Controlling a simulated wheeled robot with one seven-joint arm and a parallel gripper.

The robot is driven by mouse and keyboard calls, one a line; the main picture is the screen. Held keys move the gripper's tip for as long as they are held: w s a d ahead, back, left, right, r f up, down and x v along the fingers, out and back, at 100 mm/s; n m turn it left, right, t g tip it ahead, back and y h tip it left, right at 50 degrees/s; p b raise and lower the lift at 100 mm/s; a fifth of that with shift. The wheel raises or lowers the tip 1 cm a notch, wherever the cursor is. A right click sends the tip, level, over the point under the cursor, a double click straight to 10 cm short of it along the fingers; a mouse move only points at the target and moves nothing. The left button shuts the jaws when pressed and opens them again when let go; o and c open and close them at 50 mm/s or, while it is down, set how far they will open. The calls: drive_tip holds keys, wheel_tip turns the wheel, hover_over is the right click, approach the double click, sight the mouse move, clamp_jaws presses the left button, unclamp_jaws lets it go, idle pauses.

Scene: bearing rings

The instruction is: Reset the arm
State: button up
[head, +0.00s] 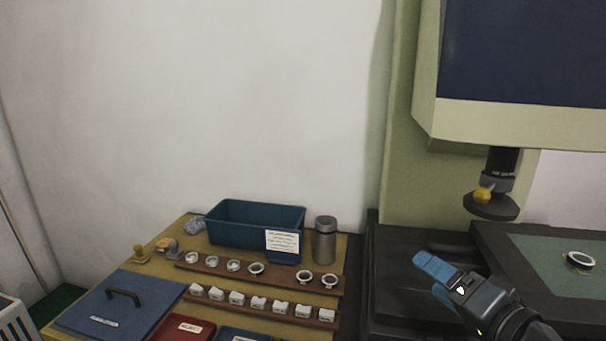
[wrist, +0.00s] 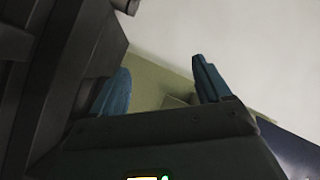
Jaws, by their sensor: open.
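My gripper (head: 436,278) is at the lower right of the head view, in front of the dark machine base. Its blue fingers point up and to the left. In the wrist view my gripper (wrist: 160,90) shows two blue fingers apart with nothing between them. A bearing ring (head: 579,261) lies on the machine's greenish stage, to the right of my gripper and apart from it.
The yellow-topped bench (head: 217,262) at left holds a teal bin (head: 228,225), a steel cylinder (head: 325,245), a wooden rack (head: 215,267) with several rings, a row of white blocks, a blue lid (head: 140,290) and a red tray (head: 180,330). The machine head (head: 490,206) overhangs the stage.

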drive_tip(key=s+a+f+h, duration=0.2)
drive_tip(key=s+f, duration=0.2)
drive_tip(key=s, duration=0.3)
drive_tip(key=s+a+f+m+h, duration=0.1)
drive_tip(key=s+f+h, duration=0.1)
drive_tip(key=s+f, duration=0.35)
drive_tip(key=s+a+f+h, duration=0.2)
drive_tip(key=s, duration=0.7)
drive_tip(key=s+d+r+n, duration=0.1)
drive_tip(key=s+n, duration=0.3)
drive_tip(key=s, duration=0.6)
drive_tip(key=s+d+r+n, duration=0.2)
drive_tip(key=s+d+n, duration=0.2)
drive_tip(key=s, duration=0.6)
drive_tip(key=shift+s+g, duration=0.15)
drive_tip(key=shift+g, duration=0.15)
